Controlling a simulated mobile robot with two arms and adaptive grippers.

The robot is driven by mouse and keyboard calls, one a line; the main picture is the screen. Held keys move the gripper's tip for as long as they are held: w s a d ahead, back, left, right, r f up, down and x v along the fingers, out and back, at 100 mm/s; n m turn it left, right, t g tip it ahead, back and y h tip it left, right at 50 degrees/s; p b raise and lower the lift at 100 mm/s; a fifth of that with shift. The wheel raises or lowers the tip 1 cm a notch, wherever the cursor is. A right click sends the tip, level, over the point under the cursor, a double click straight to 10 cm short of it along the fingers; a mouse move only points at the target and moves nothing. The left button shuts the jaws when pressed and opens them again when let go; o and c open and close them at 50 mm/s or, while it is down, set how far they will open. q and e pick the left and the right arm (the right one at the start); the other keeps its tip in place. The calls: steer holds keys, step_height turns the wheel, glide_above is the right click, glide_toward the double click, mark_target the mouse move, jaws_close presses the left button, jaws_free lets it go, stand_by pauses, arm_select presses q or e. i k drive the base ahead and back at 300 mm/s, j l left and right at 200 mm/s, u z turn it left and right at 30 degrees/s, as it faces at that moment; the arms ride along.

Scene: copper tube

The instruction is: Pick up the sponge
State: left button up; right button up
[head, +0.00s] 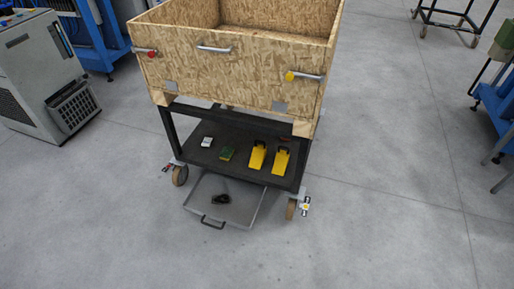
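A small green and yellow block that looks like the sponge (227,154) lies on the dark lower shelf (222,173) of a cart, under a large wooden box. It lies between a small pale block (207,142) on its left and two yellow wedge-like items on its right, apart from them. Neither of my grippers is in view.
The open-topped wooden box (235,75) with metal handles overhangs the shelf. The yellow items (257,157) (280,161) stand at the shelf's right. Floor in front is clear.

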mark_target(227, 153)
steer(key=i+j+z, duration=0.15)
steer(key=j, duration=0.2)
steer(key=i+j+z, duration=0.15)
steer(key=j, duration=0.25)
steer(key=i+j+z, duration=0.15)
steer(key=j, duration=0.25)
steer(key=i+j+z, duration=0.15)
steer(key=j, duration=0.25)
steer(key=i+j+z, duration=0.15)
steer(key=j, duration=0.25)
steer(key=j+z, duration=0.15)
steer(key=j, duration=0.3)
